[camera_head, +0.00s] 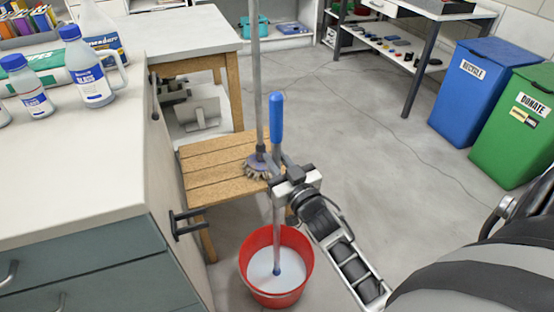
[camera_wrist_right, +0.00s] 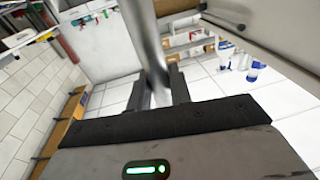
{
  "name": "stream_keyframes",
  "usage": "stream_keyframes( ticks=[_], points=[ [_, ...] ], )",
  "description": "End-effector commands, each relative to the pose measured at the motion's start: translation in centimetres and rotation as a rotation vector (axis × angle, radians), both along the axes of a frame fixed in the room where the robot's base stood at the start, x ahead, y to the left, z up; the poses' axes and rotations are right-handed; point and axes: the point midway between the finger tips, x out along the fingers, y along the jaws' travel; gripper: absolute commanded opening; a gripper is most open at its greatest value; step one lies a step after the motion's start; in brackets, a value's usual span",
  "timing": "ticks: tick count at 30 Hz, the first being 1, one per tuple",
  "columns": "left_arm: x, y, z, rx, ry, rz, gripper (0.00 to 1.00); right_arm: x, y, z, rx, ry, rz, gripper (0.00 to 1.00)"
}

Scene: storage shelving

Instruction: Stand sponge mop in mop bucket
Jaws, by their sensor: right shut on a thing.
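The sponge mop has a blue grip (camera_head: 276,118) at its top and a thin grey pole that runs down into the red mop bucket (camera_head: 245,262) on the floor. The pole is close to upright. Its lower end shows a blue joint inside the bucket; I cannot tell the sponge head from the pale bucket inside. My right gripper (camera_head: 292,180) is shut on the pole, below the blue grip and above the bucket. The pole (camera_wrist_right: 146,40) stands between the right fingers (camera_wrist_right: 159,88) in the right wrist view. My left gripper is not in view.
A bristle-headed brush (camera_head: 257,165) with a long grey pole stands on a wooden stool (camera_head: 215,160) just behind the mop. A counter with bottles (camera_head: 88,72) is at left. Blue (camera_head: 470,95) and green (camera_head: 515,140) bins stand at right. Open floor lies between.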

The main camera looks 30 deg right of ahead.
Motion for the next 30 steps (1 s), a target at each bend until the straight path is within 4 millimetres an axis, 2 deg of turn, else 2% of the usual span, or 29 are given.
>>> stream_keyframes(
  ticks=[5,6,8,20,26,30],
  points=[
    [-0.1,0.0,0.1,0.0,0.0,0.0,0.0,0.0,0.0,0.1,0.0,-0.003,0.001,0.0],
    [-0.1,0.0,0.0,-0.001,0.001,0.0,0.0,0.0,0.0,0.1,0.0,-0.003,0.001,0.29],
    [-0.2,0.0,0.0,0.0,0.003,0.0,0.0,0.0,0.0,0.1,0.0,-0.003,0.0,0.45],
    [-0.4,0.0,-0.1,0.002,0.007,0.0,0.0,0.0,0.0,-0.1,0.0,0.002,0.0,0.46],
    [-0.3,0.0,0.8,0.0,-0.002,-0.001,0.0,-3.9,0.3,-0.5,0.004,0.007,-0.001,0.46],
    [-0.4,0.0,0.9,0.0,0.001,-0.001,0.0,-7.4,0.6,-0.7,0.002,0.006,-0.002,0.46]
  ],
)
